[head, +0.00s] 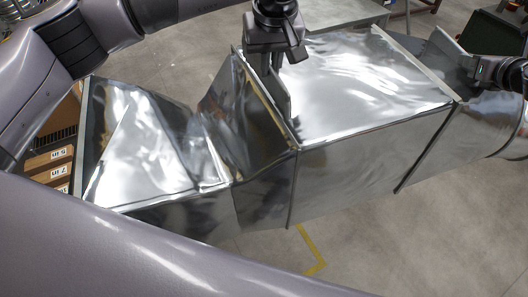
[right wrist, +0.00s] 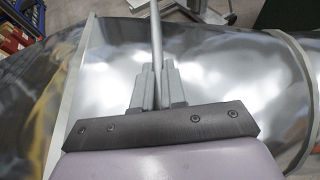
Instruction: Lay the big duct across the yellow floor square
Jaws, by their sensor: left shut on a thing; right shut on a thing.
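The big duct (head: 375,160) is a long shiny sheet-metal piece with boxy sections, an angled left part and a round right end. It spans most of the head view and appears to be above the floor. My left gripper (head: 283,98) is shut on a raised seam near the duct's middle. My right gripper (head: 466,66) is shut on a flange toward the right end. In the right wrist view, its fingers (right wrist: 157,88) pinch a thin upright metal edge over the duct (right wrist: 215,65).
Cardboard boxes (head: 50,165) stand at the left, partly behind my arm. A grey table (head: 335,14) is at the back, and a dark green object (head: 497,32) is at the top right. The grey floor (head: 430,245) is bare at the lower right.

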